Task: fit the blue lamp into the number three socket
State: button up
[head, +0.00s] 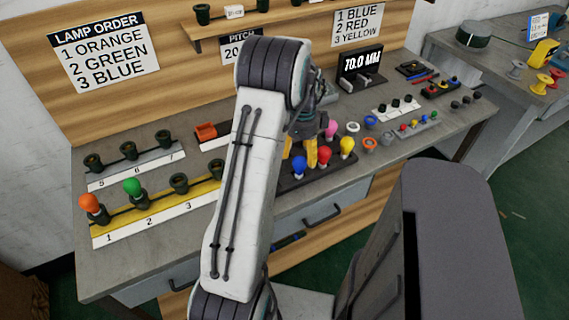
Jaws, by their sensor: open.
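The blue lamp (299,167) stands in a dark tray (290,186) right of the middle of the bench. The number three socket (180,183) is a dark, empty cup on the yellow-edged strip (130,231) at the front left. On the same strip, an orange lamp (91,206) sits at number one and a green lamp (133,189) at number two.
Red (324,154), yellow (347,146) and pink (331,130) lamps stand close around my gripper. A back strip (136,167) holds empty sockets. Small parts lie at the right of the bench. A lamp order sign (103,50) lists orange, green, blue.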

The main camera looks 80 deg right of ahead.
aim_at(299, 170)
jog(key=shift+a+f+p, duration=0.1)
jog(key=shift+f+p, duration=0.2)
jog(key=shift+f, duration=3.45)
grip_shut()
